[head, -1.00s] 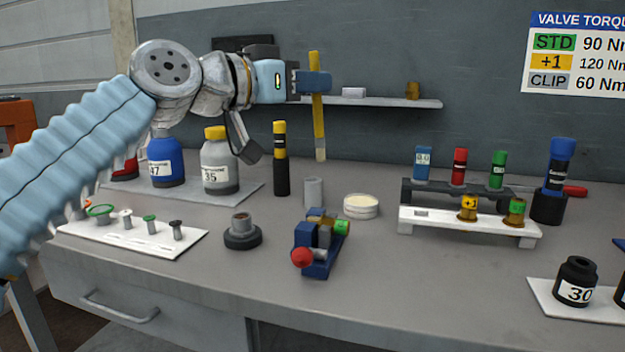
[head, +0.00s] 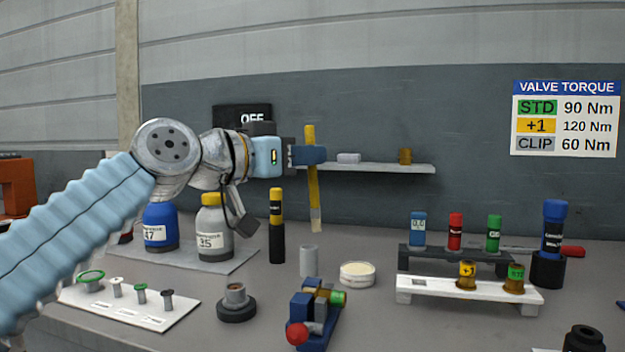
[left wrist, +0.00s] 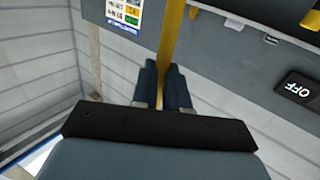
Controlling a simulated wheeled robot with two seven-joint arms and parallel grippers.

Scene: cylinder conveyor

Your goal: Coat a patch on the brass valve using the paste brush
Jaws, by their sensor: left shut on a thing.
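My left gripper (head: 310,154) is shut on the yellow handle of the paste brush (head: 314,196), which hangs nearly upright with its pale tip down. The tip is above the bench, up and left of a round dish of cream paste (head: 357,274), apart from it. A brass valve with a green end (head: 338,298) sits in a blue vise (head: 323,327) with a red knob, below the brush in the picture; the vise partly hides it. In the left wrist view the yellow handle (left wrist: 171,45) stands between the fingers. My right gripper is out of view.
A grey cylinder (head: 309,261) and a black-yellow bottle (head: 276,228) stand near the brush. A white rack (head: 440,284) with two brass valves is at right. Bottles (head: 214,238) stand on a mat at left. A shelf (head: 385,168) is on the wall behind.

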